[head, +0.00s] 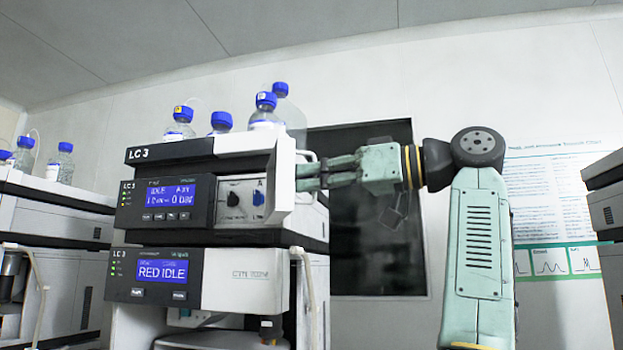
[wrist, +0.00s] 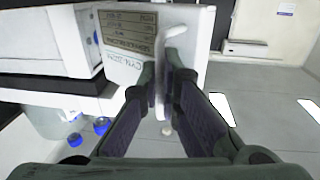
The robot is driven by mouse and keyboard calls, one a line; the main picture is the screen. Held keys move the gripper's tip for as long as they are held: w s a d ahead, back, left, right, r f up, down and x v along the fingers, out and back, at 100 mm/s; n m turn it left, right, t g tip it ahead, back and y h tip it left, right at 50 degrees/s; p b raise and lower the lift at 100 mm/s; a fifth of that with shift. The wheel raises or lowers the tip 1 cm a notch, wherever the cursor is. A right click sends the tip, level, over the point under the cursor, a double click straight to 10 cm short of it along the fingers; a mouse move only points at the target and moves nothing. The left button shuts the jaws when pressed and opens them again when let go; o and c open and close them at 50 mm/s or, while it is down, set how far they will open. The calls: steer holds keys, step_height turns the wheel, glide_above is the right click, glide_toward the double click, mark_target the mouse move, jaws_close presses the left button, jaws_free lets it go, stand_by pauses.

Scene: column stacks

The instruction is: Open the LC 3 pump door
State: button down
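The LC 3 pump module (head: 165,201) has a blue display reading IDLE. The door also fills the top of the wrist view, with a label plate (wrist: 128,31). My gripper (head: 308,176) is at the outer side of the door. In the wrist view its fingers (wrist: 163,72) are closed about the white door handle (wrist: 160,101), one on each side.
Bottles with blue caps (head: 264,113) stand on top of the stack. Other stacks stand at the left and right edges. A dark panel (head: 375,245) is behind my gripper.

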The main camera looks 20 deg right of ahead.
stand_by(0.4)
steer(key=c, duration=2.1)
jaws_free()
steer(key=shift+o, duration=0.2)
steer(key=shift+a, duration=0.1)
